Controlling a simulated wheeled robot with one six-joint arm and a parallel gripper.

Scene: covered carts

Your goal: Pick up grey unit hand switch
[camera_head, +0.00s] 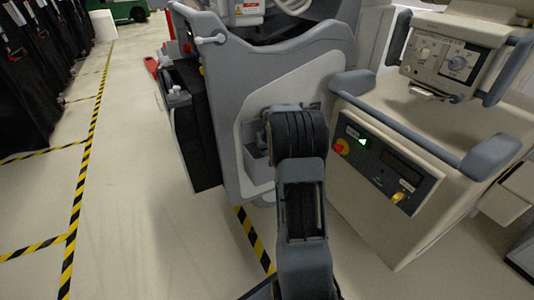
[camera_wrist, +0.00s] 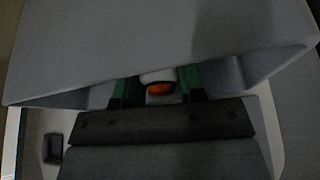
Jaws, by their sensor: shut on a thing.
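The grey unit (camera_head: 270,75) stands upright in the middle of the head view, with a light recessed panel on its front. My arm reaches to that panel and hides my gripper there. In the wrist view my gripper (camera_wrist: 157,88) shows two dark green fingers. They are shut on a small white piece with an orange end, which looks like the hand switch (camera_wrist: 158,77). A large grey overhanging surface lies just above the fingers. The rest of the switch is hidden, and I cannot tell whether it is clear of its holder.
A beige unit (camera_head: 390,210) with a control panel and grey-blue handles stands close on the right. A black box (camera_head: 190,120) hangs on the grey unit's left side. Dark covered carts (camera_head: 35,70) line the far left. The floor between is clear, with yellow-black tape.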

